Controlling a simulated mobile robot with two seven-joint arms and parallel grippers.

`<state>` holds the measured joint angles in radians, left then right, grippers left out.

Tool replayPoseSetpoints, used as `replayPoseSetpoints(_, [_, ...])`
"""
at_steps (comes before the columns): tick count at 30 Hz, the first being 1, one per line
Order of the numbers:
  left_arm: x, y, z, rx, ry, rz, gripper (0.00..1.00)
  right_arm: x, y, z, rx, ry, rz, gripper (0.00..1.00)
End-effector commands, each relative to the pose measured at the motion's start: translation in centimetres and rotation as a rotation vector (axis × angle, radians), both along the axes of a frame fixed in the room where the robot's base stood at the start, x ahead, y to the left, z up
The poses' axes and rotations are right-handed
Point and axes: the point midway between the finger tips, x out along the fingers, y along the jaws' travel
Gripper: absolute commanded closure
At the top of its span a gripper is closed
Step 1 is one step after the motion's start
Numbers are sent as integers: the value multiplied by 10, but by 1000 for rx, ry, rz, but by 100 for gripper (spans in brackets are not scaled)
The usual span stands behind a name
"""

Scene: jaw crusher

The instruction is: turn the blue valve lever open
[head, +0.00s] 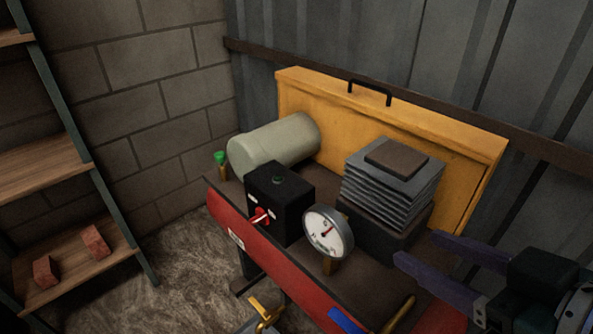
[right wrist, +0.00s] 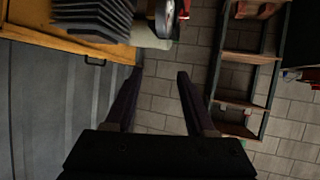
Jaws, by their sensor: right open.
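The blue lever (head: 346,321) shows at the bottom edge of the head view, on the front of the red and dark machine (head: 272,270). It is cut off by the frame, and how it is turned is hard to tell. A brass pipe (head: 399,315) rises just right of it. My right gripper (head: 415,247) is open and empty, above and to the right of the lever, its fingers pointing left. In the right wrist view its two fingers (right wrist: 160,73) are spread apart with nothing between them. My left gripper is not in view.
A round gauge (head: 328,232), a black box with a red switch (head: 279,204), a finned block (head: 392,185) and a grey cylinder (head: 273,145) stand on the machine. A yellow panel (head: 300,95) stands behind. A shelf (head: 50,176) with red bricks is at left.

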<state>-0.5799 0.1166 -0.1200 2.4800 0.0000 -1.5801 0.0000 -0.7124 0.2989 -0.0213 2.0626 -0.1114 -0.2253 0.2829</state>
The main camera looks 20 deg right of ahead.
Motion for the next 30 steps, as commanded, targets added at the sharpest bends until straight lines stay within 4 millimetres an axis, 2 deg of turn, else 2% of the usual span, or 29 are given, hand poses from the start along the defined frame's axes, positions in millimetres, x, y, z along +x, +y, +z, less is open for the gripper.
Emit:
replayPoseSetpoints(1, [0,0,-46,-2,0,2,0,-1,-1,-45,6,-31,14,45])
replayPoseSetpoints(12, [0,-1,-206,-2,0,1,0,-15,4,-178,97,-289,169,45])
replayPoseSetpoints(15, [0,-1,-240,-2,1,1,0,-23,6,-204,126,-345,214,45])
replayPoseSetpoints(18, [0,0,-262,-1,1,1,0,-30,8,-221,151,-385,252,45])
replayPoseSetpoints(21, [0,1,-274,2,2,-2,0,-34,9,-228,167,-411,276,45])
replayPoseSetpoints(26, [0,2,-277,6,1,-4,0,-32,12,-227,177,-428,290,45])
replayPoseSetpoints(30, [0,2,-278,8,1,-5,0,-13,20,-225,178,-432,290,45])
